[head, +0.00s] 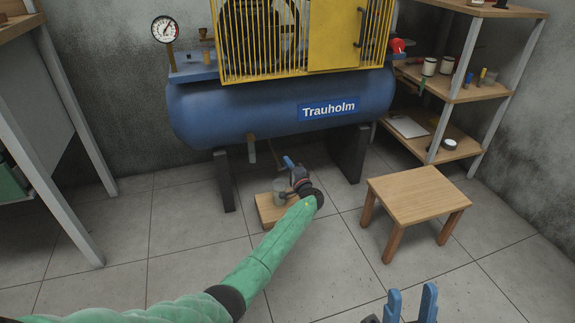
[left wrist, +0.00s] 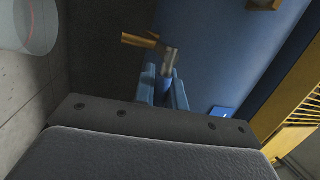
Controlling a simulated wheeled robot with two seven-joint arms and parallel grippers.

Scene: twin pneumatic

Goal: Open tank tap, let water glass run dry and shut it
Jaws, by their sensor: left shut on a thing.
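The tank tap (head: 252,155) hangs under the blue tank (head: 190,115), with a brass pipe (left wrist: 138,40) and grey metal body (left wrist: 171,60) in the left wrist view. My left gripper (head: 288,163) is below the tank, right of the tap. In the left wrist view its blue fingers (left wrist: 164,92) are shut on a slim blue piece that looks like the tap's lever. Whether the tap is open cannot be told. The clear glass (head: 280,188) stands on a wooden block (head: 268,211), partly behind my gripper; it also shows in the left wrist view (left wrist: 32,22). Its water level is unclear. My right gripper (head: 412,303) is open and empty.
A wooden stool (head: 415,192) stands at the right on the tiled floor. A shelf (head: 480,88) with small items is behind it. A yellow guard (head: 333,45) and a gauge (head: 165,28) are above the tank. Tank legs (head: 224,180) flank the block.

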